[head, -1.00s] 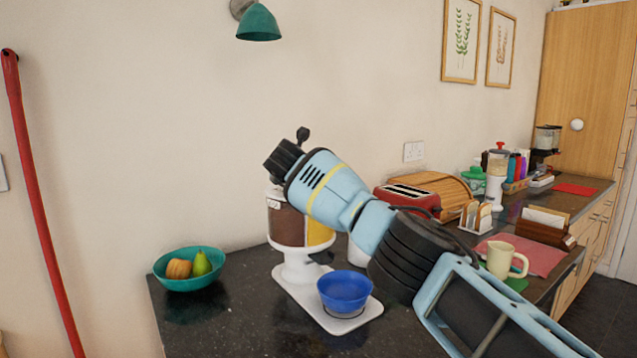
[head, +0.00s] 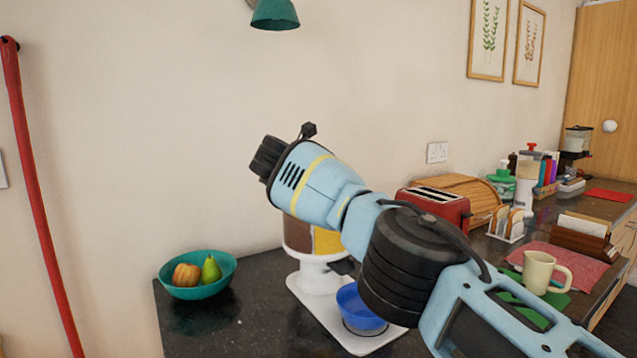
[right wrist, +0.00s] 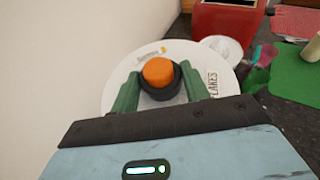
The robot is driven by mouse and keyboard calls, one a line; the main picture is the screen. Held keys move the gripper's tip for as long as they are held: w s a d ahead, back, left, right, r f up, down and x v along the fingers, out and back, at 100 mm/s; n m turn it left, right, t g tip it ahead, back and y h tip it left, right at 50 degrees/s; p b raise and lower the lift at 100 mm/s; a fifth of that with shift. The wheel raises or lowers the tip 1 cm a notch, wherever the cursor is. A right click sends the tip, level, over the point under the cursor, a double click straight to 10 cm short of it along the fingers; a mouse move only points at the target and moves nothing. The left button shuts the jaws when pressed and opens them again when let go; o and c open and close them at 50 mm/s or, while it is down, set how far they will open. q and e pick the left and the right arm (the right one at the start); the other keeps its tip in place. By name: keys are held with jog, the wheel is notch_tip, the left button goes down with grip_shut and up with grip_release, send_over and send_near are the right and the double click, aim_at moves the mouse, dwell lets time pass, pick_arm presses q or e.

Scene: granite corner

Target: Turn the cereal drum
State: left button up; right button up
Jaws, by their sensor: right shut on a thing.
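The cereal drum stands on a white pedestal and base; in the head view its brown and yellow contents (head: 298,238) show below my right arm, which hides its upper part. The right wrist view looks down on its round white lid (right wrist: 120,98), with part of a label reading "FLAKES". An orange-topped knob (right wrist: 159,72) with a black collar stands on the lid. My right gripper (right wrist: 160,88) is shut on this knob, one green finger on each side. A blue bowl (head: 360,311) sits on the drum's base. My left gripper is not in view.
A teal fruit bowl (head: 190,289) stands left of the drum on the dark counter (head: 255,320). A red toaster (head: 436,204) and toast rack (head: 506,224) are to the right, with a cream mug (head: 540,271) nearer. The wall (head: 120,150) is close behind.

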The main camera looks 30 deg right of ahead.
jog(key=shift+a+f+m, duration=0.1)
jog(key=shift+f+m, duration=0.05)
jog(key=shift+m, duration=0.15)
dwell(0.4)
jog(key=o, duration=1.4)
jog(key=shift+c, duration=0.2)
jog(key=shift+r, duration=0.2)
